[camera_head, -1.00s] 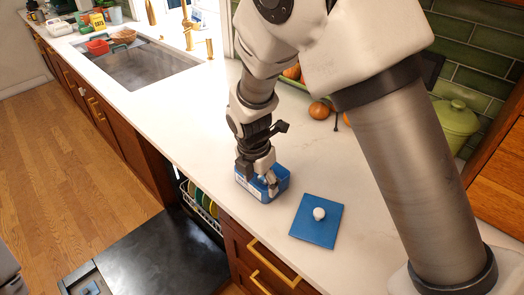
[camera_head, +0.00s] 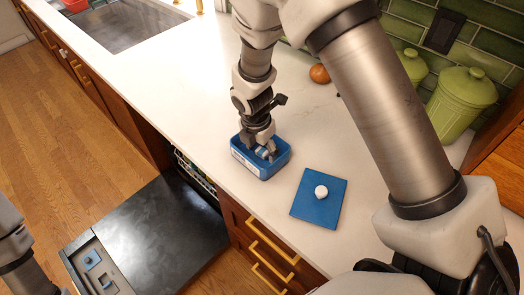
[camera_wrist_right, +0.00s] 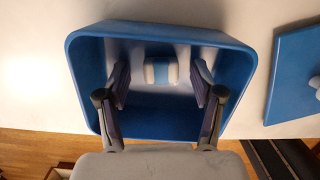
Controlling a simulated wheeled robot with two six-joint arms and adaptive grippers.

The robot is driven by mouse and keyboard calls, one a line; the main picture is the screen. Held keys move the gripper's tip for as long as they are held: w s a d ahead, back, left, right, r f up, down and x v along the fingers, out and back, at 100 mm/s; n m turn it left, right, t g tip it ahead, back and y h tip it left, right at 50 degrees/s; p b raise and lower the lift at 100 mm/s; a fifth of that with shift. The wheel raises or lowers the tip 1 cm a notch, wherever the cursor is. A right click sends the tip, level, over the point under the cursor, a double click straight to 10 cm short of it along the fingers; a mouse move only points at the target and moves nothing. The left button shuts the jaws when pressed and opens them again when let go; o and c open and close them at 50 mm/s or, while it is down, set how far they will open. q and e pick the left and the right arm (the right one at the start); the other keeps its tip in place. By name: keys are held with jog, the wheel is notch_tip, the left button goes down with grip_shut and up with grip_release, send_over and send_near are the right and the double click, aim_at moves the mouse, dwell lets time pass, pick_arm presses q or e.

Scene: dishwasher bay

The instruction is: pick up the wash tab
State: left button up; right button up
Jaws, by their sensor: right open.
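The wash tab (camera_wrist_right: 161,70), a small white block with a blue band, lies inside the open blue tub (camera_wrist_right: 165,127) near its far wall. The tub (camera_head: 247,164) stands on the white counter near its front edge. My right gripper (camera_head: 264,153) points down into the tub. In the right wrist view the right gripper's (camera_wrist_right: 162,88) fingers are open, one on each side of the tab with a gap to it. In the head view the fingers partly hide the tub's inside. Only part of my left arm shows at the lower left; its gripper is out of view.
The blue lid (camera_head: 316,209) with a white knob lies on the counter right of the tub. Green canisters (camera_head: 461,101) and an orange-brown round item (camera_head: 319,74) stand at the back. The open dishwasher door (camera_head: 160,232) is below the counter's front.

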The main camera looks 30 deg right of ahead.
aim_at(261, 151)
jog(key=shift+s+a+r, duration=0.1)
jog(key=shift+s+r, duration=0.05)
jog(key=shift+s, duration=0.1)
jog(key=c, duration=0.9)
jog(key=shift+w, duration=0.1)
jog(key=shift+c, duration=0.4)
notch_tip(261, 151, up, 10)
jog(key=shift+w+f, duration=0.1)
